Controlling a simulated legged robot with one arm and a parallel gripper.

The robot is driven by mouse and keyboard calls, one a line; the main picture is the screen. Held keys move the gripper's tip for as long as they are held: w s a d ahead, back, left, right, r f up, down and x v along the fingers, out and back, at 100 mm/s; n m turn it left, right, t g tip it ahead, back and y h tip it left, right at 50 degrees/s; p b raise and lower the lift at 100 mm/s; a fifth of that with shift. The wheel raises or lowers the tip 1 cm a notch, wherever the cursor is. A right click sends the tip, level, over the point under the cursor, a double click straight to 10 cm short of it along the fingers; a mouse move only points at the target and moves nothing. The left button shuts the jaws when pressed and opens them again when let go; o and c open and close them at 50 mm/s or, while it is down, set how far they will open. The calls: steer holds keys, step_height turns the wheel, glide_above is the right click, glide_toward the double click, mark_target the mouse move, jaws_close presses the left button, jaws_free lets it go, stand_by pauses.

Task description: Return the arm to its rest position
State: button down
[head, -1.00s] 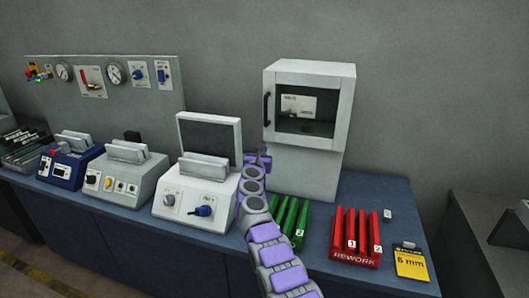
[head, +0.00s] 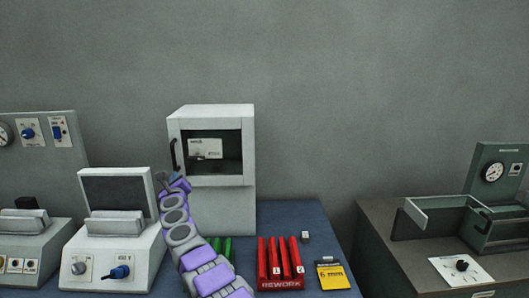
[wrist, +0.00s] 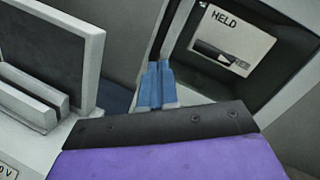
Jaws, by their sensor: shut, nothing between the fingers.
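My arm, purple and grey, reaches up from the bottom of the head view. My gripper (head: 164,182) is at its far end, between the white machine with the dark screen (head: 117,193) and the grey cabinet (head: 222,212). In the wrist view the blue fingers of my gripper (wrist: 157,84) are together, with nothing between them. They point toward the cabinet, where a card marked "HELD" (wrist: 232,42) shows inside. I cannot tell how far the fingertips are from the cabinet.
A green rack (head: 228,246), partly behind my arm, and a red REWORK rack (head: 281,284) stand on the blue bench (head: 290,217). A yellow 6 mm card (head: 332,275) lies to the right. A brown bench (head: 385,235) with a gauge unit (head: 492,171) stands farther right.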

steer(key=s+d+r+n+g+y, duration=0.2)
steer(key=s+d+r+n+g, duration=0.2)
steer(key=d+r+n, duration=0.5)
steer(key=s+d+f+n+g+h, duration=0.1)
steer(key=s+d+f+n+g, duration=0.4)
steer(key=s+d+n, duration=0.45)
steer(key=s+d+f+n+g+h, duration=0.2)
steer(key=s+d+f, duration=0.3)
steer(key=s, duration=1.3)
steer(key=s+d+f+n+g+h, duration=0.2)
steer(key=s+d+f+g, duration=0.3)
steer(key=s+d, duration=0.8)
steer(key=s+d+f+n+g+h, duration=0.2)
steer(key=s+d+f, duration=0.4)
steer(key=s, duration=1.7)
steer(key=d+n+g, duration=0.1)
steer(key=d, duration=0.2)
steer(key=shift+s+d+g+h, duration=0.15)
steer(key=shift+d+g+h, duration=0.1)
steer(key=shift+g+h, duration=0.15)
